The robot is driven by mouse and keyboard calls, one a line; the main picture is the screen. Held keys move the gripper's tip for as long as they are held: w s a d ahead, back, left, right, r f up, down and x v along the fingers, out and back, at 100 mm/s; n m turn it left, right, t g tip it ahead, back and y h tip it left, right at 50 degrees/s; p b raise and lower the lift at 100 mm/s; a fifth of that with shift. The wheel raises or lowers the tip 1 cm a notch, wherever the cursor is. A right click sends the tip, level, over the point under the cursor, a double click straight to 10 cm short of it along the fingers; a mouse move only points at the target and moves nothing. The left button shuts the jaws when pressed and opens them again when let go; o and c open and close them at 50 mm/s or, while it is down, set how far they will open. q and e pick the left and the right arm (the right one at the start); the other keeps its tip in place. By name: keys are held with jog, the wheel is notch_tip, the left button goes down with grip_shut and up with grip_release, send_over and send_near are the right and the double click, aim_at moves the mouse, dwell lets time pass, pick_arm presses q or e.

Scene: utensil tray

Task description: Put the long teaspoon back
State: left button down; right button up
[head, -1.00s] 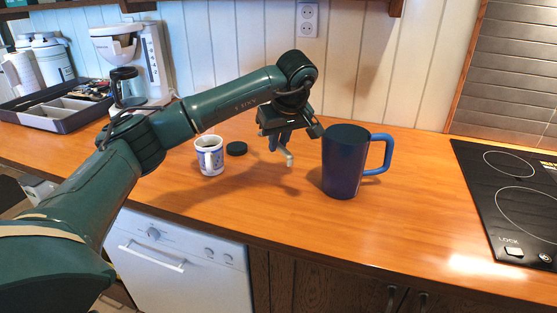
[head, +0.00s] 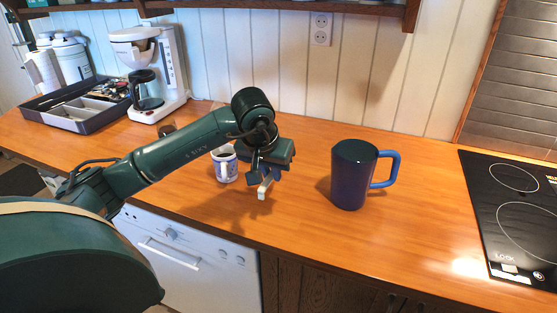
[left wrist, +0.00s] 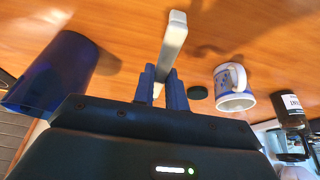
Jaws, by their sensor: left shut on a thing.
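My left gripper (head: 268,180) is over the counter between the small mug and the large blue mug. It is shut on the long teaspoon (head: 263,189), a pale, light grey piece that sticks out below the fingers. In the left wrist view the teaspoon (left wrist: 173,40) stands between the blue fingers of the left gripper (left wrist: 162,85), and its far end points away over the counter. The utensil tray (head: 70,121), dark with light compartments, lies at the far left of the counter with several utensils in its back part. My right gripper is not in view.
A white and blue mug (head: 225,168) stands just left of the gripper. A large blue mug (head: 350,180) stands to its right. A coffee maker (head: 150,70) stands beside the tray. A hob (head: 515,225) is at the right. The front counter is clear.

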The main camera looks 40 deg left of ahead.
pick_arm(q)
jog(key=shift+s+f+b, duration=0.1)
jog(key=shift+f+b, duration=0.35)
jog(key=shift+f, duration=0.1)
notch_tip(320, 180, down, 5)
jog(key=b, duration=0.3)
jog(key=shift+r, duration=0.2)
jog(key=shift+f+b, duration=0.3)
jog(key=shift+f, duration=0.25)
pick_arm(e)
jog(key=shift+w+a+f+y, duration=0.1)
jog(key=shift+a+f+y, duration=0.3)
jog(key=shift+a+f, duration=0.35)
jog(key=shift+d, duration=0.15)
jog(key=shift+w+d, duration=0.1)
pick_arm(q)
jog(key=shift+f+b, duration=0.6)
jog(key=shift+b, duration=0.05)
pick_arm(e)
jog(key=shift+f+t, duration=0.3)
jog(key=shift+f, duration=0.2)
pick_arm(q)
jog(key=c, duration=1.3)
grip_release()
jog(key=shift+c, duration=0.2)
